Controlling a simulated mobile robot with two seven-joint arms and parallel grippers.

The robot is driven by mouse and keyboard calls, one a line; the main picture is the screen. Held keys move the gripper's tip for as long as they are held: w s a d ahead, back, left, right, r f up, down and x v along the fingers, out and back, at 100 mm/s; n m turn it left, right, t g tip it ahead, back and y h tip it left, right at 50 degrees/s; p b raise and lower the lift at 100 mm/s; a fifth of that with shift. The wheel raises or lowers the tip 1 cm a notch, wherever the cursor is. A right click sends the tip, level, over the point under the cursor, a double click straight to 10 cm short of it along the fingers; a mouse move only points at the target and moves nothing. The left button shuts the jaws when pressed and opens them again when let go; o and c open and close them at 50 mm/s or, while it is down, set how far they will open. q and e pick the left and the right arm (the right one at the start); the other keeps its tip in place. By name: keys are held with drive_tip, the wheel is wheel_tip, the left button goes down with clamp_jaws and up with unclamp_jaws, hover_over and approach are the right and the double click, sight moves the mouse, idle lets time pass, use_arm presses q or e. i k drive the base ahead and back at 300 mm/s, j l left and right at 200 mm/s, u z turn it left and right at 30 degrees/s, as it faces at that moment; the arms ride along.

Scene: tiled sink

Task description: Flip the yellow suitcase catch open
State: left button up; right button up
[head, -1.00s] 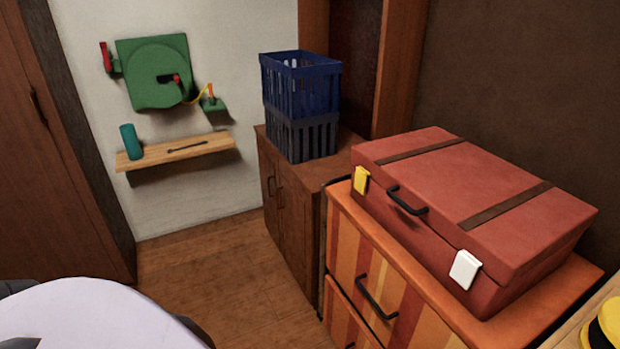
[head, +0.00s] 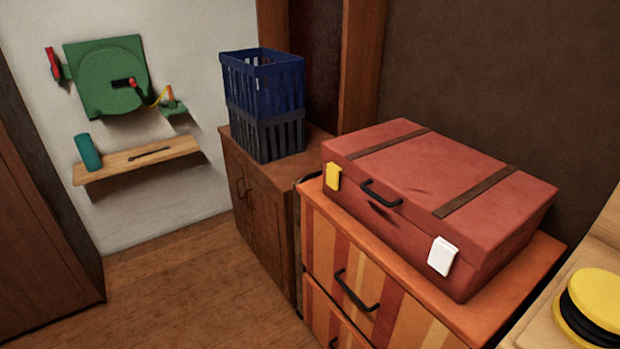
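The red suitcase (head: 415,185) lies flat with its lid shut on a striped orange dresser (head: 372,262), in the right half of the head view. Its yellow catch (head: 333,176) is on the front face near the left corner, left of the black handle (head: 381,193). The catch lies against the case front across the lid seam and looks closed. A white catch (head: 442,256) is on the same face near the right corner. Neither of my grippers shows in the head view.
A dark cabinet (head: 262,205) with stacked blue crates (head: 264,105) stands left of the dresser. A wall shelf (head: 140,160) holds a teal cylinder (head: 88,152). A yellow and black round object (head: 592,303) is at lower right. Open wooden floor (head: 185,275) lies at left.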

sight(332, 177)
drive_tip(key=j+u, duration=0.1)
drive_tip(key=j, duration=0.4)
drive_tip(key=i+j+u, duration=0.15)
drive_tip(key=j, duration=0.35)
drive_tip(key=j+u, duration=0.1)
drive_tip(key=j, duration=0.4)
drive_tip(key=i+j+u, duration=0.15)
drive_tip(key=j, duration=0.3)
